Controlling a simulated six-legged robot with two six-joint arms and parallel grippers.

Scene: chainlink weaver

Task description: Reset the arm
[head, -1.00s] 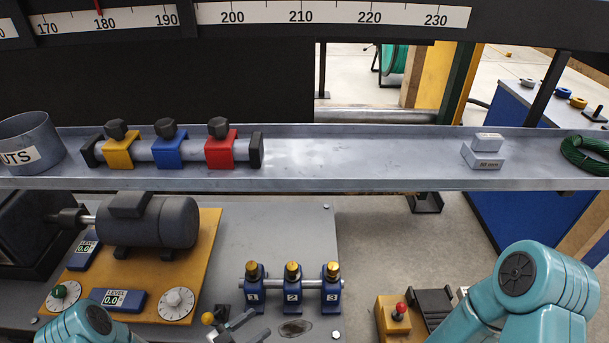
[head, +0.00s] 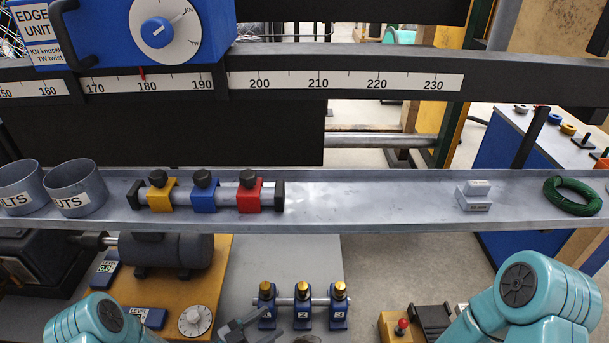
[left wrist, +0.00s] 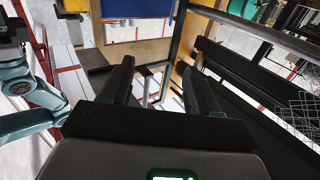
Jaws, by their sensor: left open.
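My left arm (head: 100,318) is at the lower left of the head view. My left gripper (head: 250,330) shows at the bottom edge, partly cut off, in front of the row of numbered blue blocks. In the left wrist view the left gripper (left wrist: 162,85) has its two dark fingers apart, with nothing between them. My right arm (head: 525,295) is bent at the lower right of the head view. Its gripper is out of view.
Below are a motor (head: 165,255), numbered blocks (head: 303,308) and a red-knobbed box (head: 402,328).

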